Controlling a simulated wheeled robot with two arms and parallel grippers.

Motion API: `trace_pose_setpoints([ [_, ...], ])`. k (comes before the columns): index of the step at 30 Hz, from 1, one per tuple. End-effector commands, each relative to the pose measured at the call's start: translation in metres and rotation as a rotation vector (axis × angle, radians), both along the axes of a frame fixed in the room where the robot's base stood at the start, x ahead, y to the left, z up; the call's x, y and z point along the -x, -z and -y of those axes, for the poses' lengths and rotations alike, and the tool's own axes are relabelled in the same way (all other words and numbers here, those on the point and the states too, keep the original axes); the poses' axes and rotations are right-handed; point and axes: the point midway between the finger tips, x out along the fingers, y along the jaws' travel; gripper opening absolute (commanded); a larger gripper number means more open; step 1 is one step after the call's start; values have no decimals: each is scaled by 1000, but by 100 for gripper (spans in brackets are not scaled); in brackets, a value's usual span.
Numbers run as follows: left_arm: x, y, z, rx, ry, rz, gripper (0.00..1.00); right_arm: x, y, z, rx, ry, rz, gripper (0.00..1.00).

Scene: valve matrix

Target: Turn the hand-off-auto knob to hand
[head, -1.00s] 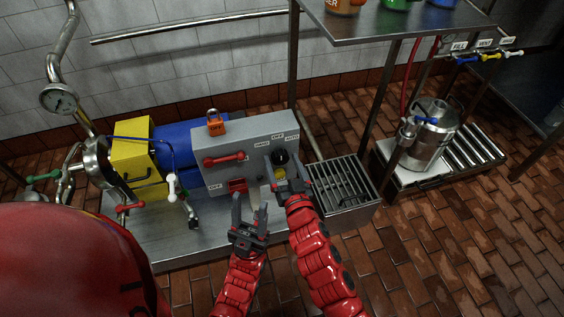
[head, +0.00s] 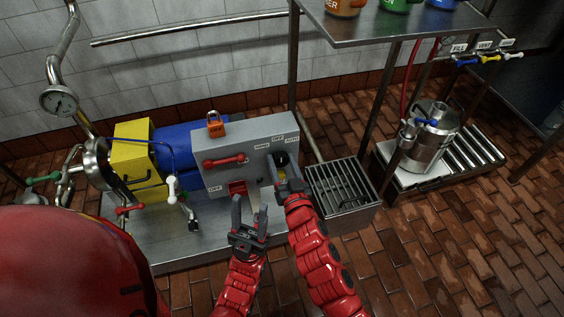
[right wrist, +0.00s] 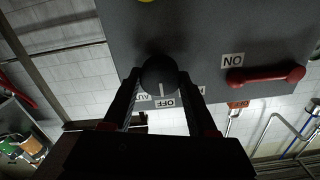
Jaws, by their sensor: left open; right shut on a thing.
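The hand-off-auto knob is a round black knob (head: 282,158) on the right part of the grey panel, under the HAND, OFF and AUTO labels. In the right wrist view the knob (right wrist: 159,72) sits between the fingers, with its white pointer line towards the OFF label (right wrist: 167,103). The AUTO label is partly covered, and the HAND label is mostly hidden behind a finger. My right gripper (right wrist: 160,80) is shut on the knob; it also shows in the head view (head: 283,167). My left gripper (head: 250,207) is open and empty, low in front of the panel.
Pipework and valves stand left.

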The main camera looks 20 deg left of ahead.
Motion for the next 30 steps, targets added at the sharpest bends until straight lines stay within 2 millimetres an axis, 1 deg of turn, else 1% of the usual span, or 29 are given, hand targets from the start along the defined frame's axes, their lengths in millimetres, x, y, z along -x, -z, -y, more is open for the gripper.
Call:
trace_pose_setpoints([
  [5, 0, -1, 0, 0, 0, 0, 50, 0, 0, 0, 23, 0, 16, 3],
  [11, 0, -4, 0, 0, 0, 0, 50, 0, -1, 0, 104, 0, 70, 3],
  [30, 0, -10, 0, 0, 0, 0, 50, 2, 1, -2, 549, -1, 370, 3],
])
